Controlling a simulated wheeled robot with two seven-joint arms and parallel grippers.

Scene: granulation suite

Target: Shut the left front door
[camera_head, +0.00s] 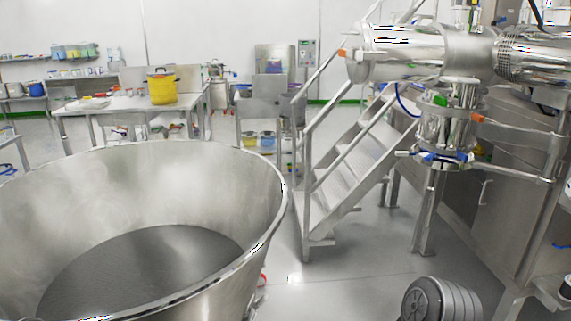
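Neither of my grippers shows in the head view. On the right stands a steel machine housing with a flat door-like panel (463,190) that carries a slim vertical handle (484,194). I cannot tell whether this panel is the left front door, or whether it stands open or shut. Pipes and a valve body partly hide the housing.
A large open steel bowl (150,185) fills the left foreground. Steel steps (350,175) with handrails stand in the middle. A ribbed grey drum-shaped object (440,301) is at the lower right. A table (125,104) with a yellow bucket (161,87) stands behind. Grey floor shows between bowl and machine.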

